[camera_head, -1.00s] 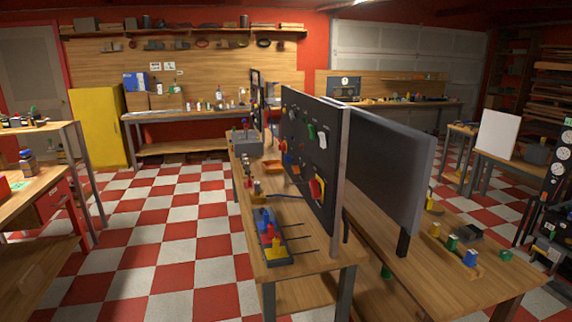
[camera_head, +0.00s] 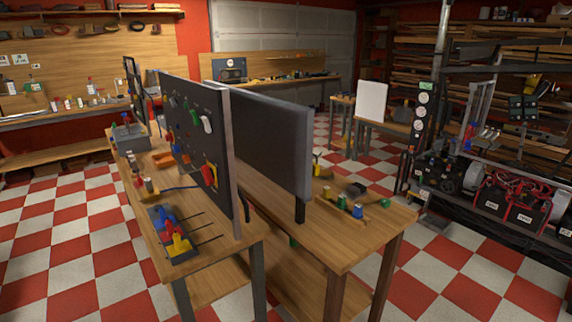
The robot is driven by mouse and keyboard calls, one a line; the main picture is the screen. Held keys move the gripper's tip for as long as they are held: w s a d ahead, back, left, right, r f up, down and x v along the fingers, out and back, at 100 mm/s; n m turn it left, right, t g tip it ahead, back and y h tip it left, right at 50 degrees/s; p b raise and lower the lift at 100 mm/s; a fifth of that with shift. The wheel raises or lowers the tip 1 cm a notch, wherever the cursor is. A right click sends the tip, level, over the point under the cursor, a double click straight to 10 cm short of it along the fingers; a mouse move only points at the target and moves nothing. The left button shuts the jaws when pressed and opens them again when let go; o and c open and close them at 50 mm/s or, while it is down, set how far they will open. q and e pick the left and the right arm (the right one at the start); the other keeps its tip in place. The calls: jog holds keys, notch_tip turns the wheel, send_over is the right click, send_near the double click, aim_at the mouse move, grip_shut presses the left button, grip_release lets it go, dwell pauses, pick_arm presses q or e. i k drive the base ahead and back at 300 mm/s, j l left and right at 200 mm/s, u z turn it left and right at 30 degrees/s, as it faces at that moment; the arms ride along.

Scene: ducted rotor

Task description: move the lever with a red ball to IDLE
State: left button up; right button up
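I cannot make out a lever with a red ball or an IDLE mark for certain at this size. At the right stands a machine rig (camera_head: 455,165) with metal rails, dark boxes and small red and blue parts. A tall dark panel (camera_head: 423,112) with round white dials stands at the rig's left side. Neither of my grippers is in view.
Two wooden benches, a near one (camera_head: 215,250) and one to its right (camera_head: 345,240), carry upright dark boards, including a control board (camera_head: 190,130). A tray of coloured parts (camera_head: 173,235) lies on the near bench. Red-and-black boxes (camera_head: 510,200) sit on the rig. Checkered floor (camera_head: 450,270) is clear before it.

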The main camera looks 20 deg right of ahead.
aim_at(127, 119)
jog(key=i+j, duration=0.35)
jog(key=i+j+z, duration=0.1)
jog(key=i+j, duration=0.25)
jog(key=j, duration=0.15)
jog(key=i+j+z, duration=0.1)
jog(key=i+j, duration=0.6)
jog(key=j, duration=0.25)
jog(key=i+j+z, duration=0.1)
jog(key=i+j, duration=0.25)
jog(key=j, duration=0.15)
jog(key=i+j, duration=0.3)
jog(key=j, duration=0.2)
jog(key=i+j+z, duration=0.15)
jog(key=i+j, duration=0.15)
jog(key=j, duration=0.2)
jog(key=i+j, duration=0.3)
jog(key=j, duration=0.25)
